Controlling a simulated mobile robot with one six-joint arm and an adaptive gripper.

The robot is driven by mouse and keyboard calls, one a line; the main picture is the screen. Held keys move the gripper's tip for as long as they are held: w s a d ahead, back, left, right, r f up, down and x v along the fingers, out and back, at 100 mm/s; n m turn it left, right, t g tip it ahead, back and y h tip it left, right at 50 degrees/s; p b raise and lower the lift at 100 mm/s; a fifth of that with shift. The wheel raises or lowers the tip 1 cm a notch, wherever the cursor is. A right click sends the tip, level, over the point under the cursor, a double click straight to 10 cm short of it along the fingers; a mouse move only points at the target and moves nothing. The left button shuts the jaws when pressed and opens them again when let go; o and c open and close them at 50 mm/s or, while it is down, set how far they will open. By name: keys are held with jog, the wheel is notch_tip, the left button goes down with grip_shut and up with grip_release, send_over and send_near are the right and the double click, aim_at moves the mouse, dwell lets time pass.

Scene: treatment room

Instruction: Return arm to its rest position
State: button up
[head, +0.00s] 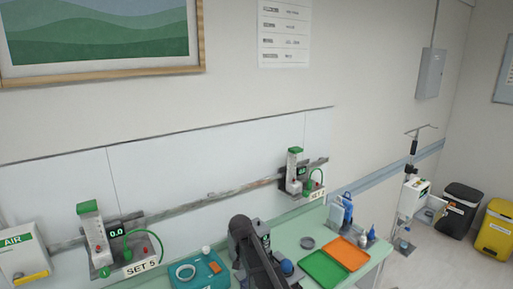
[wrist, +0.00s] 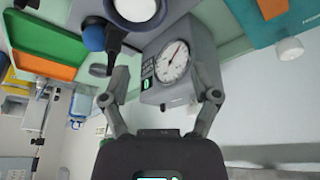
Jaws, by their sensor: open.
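My gripper (wrist: 165,95) is in the wrist view with its two fingers spread wide apart and nothing held between them. A grey box with a round dial gauge (wrist: 174,60) stands beyond the fingers, and its body shows in the gap between them. I cannot tell whether either finger touches it. In the head view my dark arm (head: 258,262) reaches over the green counter at the bottom middle. The fingertips cannot be made out there.
Right of my arm lie a green tray (head: 325,270) and an orange tray (head: 348,253). A teal tray (head: 190,279) is on the left. Bottles (head: 340,212) stand at the back right. Wall units SET 5 (head: 95,238) and SET 2 (head: 293,172) hang on a rail.

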jog(key=s+d+f+n+g+b, duration=0.1)
jog(key=s+d+f+g+b, duration=0.1)
jog(key=s+d, duration=0.8)
jog(key=s+d+f+n+g+y+b, duration=0.1)
jog(key=s+d+f+g+b, duration=0.1)
jog(key=s+d, duration=0.8)
jog(key=s+f, duration=0.1)
jog(key=s, duration=0.3)
jog(key=shift+d+f, duration=0.2)
jog(key=shift+d, duration=0.1)
